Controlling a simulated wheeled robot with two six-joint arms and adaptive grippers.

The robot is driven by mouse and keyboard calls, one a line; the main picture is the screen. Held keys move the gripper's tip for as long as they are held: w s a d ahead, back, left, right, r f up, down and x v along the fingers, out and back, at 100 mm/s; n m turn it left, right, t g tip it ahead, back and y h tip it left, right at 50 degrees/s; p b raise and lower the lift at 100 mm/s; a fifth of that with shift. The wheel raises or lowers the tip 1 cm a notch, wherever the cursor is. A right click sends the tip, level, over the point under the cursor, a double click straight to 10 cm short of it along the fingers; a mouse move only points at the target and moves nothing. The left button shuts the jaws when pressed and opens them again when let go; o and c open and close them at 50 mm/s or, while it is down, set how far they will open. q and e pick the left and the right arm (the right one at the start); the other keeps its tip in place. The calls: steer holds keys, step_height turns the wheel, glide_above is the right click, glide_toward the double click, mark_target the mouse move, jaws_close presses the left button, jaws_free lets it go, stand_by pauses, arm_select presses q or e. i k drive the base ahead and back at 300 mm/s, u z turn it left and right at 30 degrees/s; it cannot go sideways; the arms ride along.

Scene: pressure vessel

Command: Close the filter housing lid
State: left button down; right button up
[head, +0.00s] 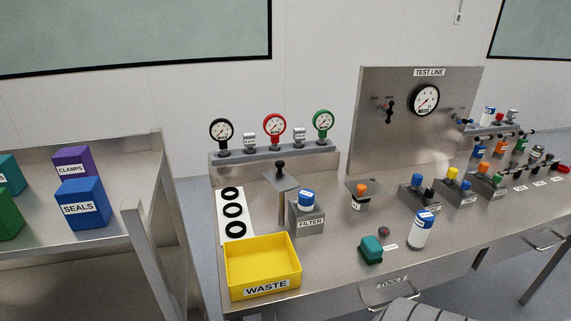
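The filter housing (307,223) is a grey box with a FILTER label, standing on the steel bench behind the yellow waste bin. A blue-topped cylinder with a white label (306,200) sticks up out of its top. A flat grey plate with a black knob (281,181), which looks like the lid, is at the housing's back left, off the top opening. Whether it is hinged to the housing I cannot tell. Neither of my grippers shows in the head view.
The yellow WASTE bin (262,265) stands in front of the housing. Black rings on a white sheet (232,211) lie to the left, gauges (275,130) behind. A teal block (371,248) and a blue-capped white bottle (421,230) stand to the right.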

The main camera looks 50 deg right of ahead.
mark_target(278, 178)
steer(key=k, duration=0.45)
steer(key=z, duration=0.85)
